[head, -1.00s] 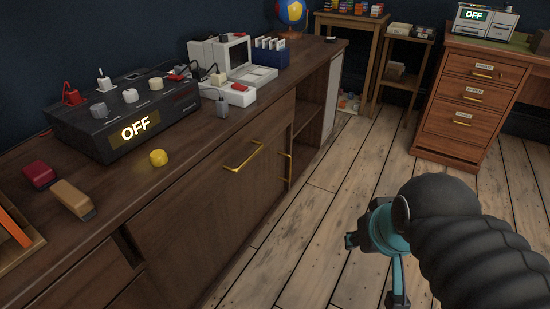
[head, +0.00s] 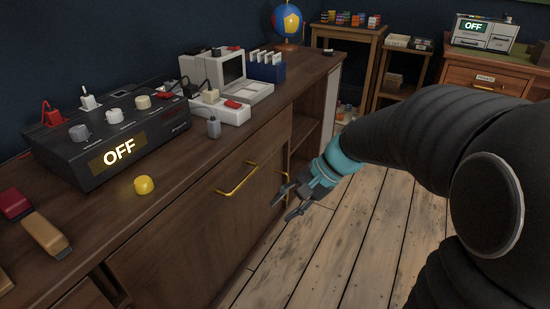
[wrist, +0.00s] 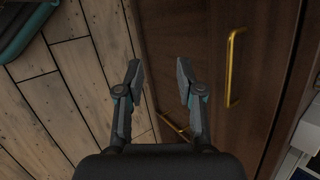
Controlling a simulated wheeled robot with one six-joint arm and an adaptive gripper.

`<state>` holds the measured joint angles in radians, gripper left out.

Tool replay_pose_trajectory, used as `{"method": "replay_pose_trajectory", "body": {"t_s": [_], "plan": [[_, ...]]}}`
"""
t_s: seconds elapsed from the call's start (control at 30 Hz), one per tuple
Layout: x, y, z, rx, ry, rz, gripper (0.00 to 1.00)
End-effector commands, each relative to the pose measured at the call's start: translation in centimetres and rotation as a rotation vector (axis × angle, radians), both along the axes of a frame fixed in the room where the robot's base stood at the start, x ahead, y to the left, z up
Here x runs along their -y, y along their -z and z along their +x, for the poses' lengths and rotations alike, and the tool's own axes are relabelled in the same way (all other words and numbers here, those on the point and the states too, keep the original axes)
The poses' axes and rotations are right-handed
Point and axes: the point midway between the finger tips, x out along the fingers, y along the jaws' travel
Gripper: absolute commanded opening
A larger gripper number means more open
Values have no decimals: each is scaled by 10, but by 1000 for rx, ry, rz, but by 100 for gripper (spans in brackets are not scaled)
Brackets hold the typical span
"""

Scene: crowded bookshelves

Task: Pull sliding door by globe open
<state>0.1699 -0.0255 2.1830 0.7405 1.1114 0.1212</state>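The globe (head: 287,22), blue, red and yellow, stands at the far end of the long dark wooden cabinet. Below it, the cabinet front has an open shelf compartment (head: 305,128) beside a wooden door panel (head: 190,225). A brass bar handle (head: 238,180) is on the front; it also shows in the wrist view (wrist: 233,67). A second brass handle (wrist: 175,127) shows low in the wrist view, partly behind a finger. My gripper (head: 282,208) is open and empty, in front of the cabinet front near these handles. In the wrist view its fingers (wrist: 160,75) are apart, touching nothing visible.
A table (head: 350,32), a small stand (head: 405,60) and a drawer desk (head: 490,75) stand behind. The floor (head: 340,240) is clear.

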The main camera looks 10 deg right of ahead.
Motion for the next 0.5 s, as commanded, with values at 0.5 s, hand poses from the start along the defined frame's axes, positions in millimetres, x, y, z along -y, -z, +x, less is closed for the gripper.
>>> {"method": "replay_pose_trajectory", "body": {"t_s": [0.5], "plan": [[29,90,156,-326,456,588,37]]}}
